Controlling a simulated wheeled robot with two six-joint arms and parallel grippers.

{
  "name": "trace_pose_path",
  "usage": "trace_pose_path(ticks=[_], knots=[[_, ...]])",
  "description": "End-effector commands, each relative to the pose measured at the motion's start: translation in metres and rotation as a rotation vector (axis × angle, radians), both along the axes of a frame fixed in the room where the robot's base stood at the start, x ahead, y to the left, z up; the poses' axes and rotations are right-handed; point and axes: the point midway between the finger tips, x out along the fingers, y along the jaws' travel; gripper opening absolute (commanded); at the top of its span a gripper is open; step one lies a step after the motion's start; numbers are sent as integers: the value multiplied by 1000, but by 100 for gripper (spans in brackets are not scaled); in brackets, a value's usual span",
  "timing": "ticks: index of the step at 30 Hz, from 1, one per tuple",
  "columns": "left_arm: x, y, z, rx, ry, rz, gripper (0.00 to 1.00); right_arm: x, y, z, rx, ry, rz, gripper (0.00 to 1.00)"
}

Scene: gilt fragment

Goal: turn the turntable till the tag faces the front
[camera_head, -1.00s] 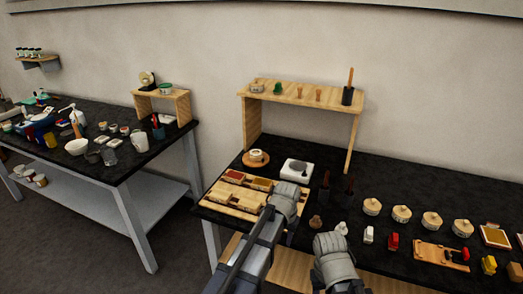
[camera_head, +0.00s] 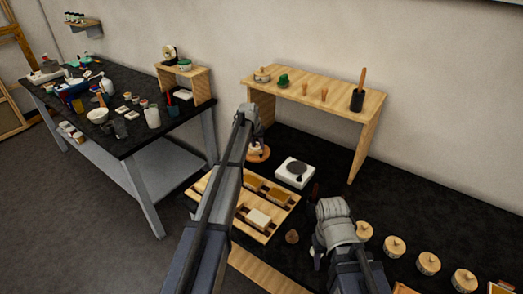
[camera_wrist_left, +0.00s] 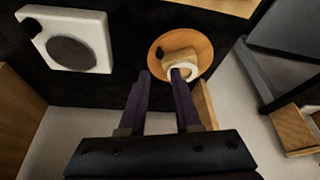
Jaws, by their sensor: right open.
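The turntable is a round wooden disc (camera_head: 262,157) on the dark bench, partly hidden behind my left gripper; it also shows in the left wrist view (camera_wrist_left: 202,33). A pale object with a cream ring-like end (camera_wrist_left: 183,66) and a small dark piece sits on it. I cannot make out a tag. My left gripper (camera_head: 256,140) is over the turntable. In the left wrist view its two fingers (camera_wrist_left: 162,75) are apart, with the right fingertip close to the cream end; contact is unclear. My right gripper (camera_head: 322,245) is open and empty over the bench's front part.
A white square device with a dark round plate (camera_head: 295,172) stands right of the turntable. A wooden tray (camera_head: 275,222) lies in front. A wooden shelf (camera_head: 315,88) stands behind. Several round lidded pots (camera_head: 394,247) line the right. A second table (camera_head: 135,140) stands left.

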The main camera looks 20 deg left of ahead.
Motion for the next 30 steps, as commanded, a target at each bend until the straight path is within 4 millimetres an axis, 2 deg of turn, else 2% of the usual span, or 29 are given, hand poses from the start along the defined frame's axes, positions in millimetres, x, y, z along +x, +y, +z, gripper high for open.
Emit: trace_pose_path(ticks=[8,24,30], knots=[[3,-1,-10,0,1,0,32,0,0,-10,0,0,0,50],[27,-3,-69,0,1,0,32,0,0,-69,0,0,-1,50],[29,-3,-73,0,1,0,32,0,0,-73,0,0,-1,50]])
